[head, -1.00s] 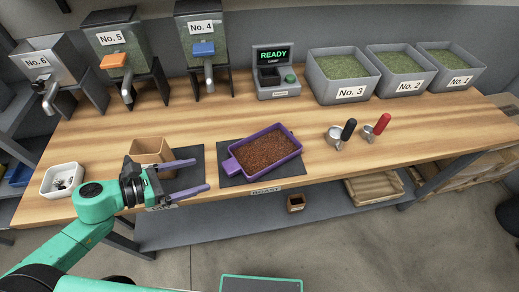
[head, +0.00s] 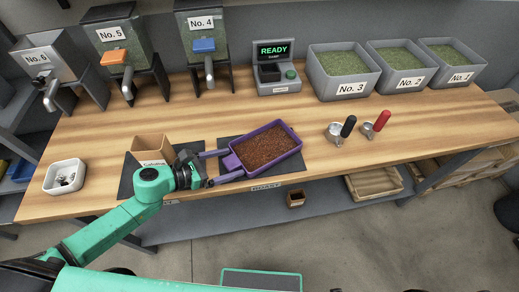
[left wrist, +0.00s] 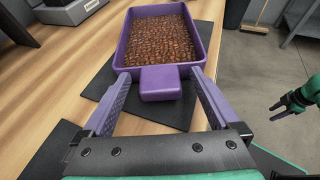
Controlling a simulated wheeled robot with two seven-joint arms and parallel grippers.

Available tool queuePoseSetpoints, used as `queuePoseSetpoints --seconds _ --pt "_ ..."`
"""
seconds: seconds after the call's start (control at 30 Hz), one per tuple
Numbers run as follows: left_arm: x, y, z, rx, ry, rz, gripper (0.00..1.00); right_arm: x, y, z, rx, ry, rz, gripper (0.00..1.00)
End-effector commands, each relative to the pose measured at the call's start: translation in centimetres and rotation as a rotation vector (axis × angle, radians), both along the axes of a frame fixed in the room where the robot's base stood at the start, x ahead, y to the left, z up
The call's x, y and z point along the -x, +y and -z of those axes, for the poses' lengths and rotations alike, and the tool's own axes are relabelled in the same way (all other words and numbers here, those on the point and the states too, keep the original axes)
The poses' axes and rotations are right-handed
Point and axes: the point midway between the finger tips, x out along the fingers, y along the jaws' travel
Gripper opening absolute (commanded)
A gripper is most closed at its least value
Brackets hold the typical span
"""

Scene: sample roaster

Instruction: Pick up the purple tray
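The purple tray (head: 290,131) is full of brown beans and lies on a dark mat on the table. Its short handle (left wrist: 160,83) points toward my left gripper (head: 235,163). My left gripper is open. In the left wrist view its two purple fingers (left wrist: 160,74) stand one on each side of the handle, with a gap on both sides, and their tips are near the tray's end wall. My right gripper (left wrist: 280,111) shows small at the right edge of the left wrist view, empty, with its fingers apart.
A brown box (head: 152,149) stands on another dark mat (head: 127,178) left of the tray. Two small metal cups with a black handle (head: 348,126) and a red handle (head: 382,120) lie to the right. A scale reading READY (head: 279,73) stands behind.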

Motion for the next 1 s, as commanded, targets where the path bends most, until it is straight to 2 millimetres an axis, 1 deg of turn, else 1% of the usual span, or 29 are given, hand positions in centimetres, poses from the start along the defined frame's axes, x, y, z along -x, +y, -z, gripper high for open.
queuePoseSetpoints --seconds 0.03,0.07,0.1,0.17,0.2,0.23,0.5,0.57,0.67,0.77,1.0 --pt "0.0 0.0 0.0 0.0 0.0 0.0 0.75 0.1 0.0 0.0 0.0 0.001 0.0 0.5" --pt "0.0 0.0 0.0 0.0 0.0 0.0 0.63 0.1 0.0 0.0 0.0 0.002 0.0 0.5" --pt "0.0 0.0 0.0 0.0 0.0 0.0 0.48 0.1 0.0 0.0 0.0 0.002 0.0 0.5" --pt "0.0 0.0 0.0 0.0 0.0 0.0 0.25 0.2 0.0 0.0 0.001 0.003 0.001 0.5" --pt "0.0 0.0 0.0 0.0 0.0 0.0 0.1 0.2 -0.1 0.0 0.001 0.003 0.001 0.5" --pt "0.0 0.0 0.0 0.0 0.0 0.0 0.0 0.2 -0.1 0.0 0.001 0.003 0.001 0.5" --pt "0.0 0.0 -0.2 0.0 -0.001 0.0 0.0 0.2 -0.2 0.0 0.003 0.003 0.001 0.5" --pt "0.0 0.1 -0.6 -0.001 -0.001 0.001 0.0 0.2 -0.2 0.0 0.003 0.003 0.001 0.5" --pt "0.0 0.1 -1.9 -0.003 -0.004 0.003 0.0 0.2 -0.3 -0.1 0.004 0.003 0.001 0.5" --pt "0.0 0.1 -4.4 -0.006 -0.006 0.005 0.0 0.2 -0.3 -0.1 0.005 0.003 0.001 0.5" --pt "0.1 0.1 -13.6 -0.009 -0.005 0.005 0.0 0.2 -0.3 -0.2 0.005 0.003 0.0 0.5"
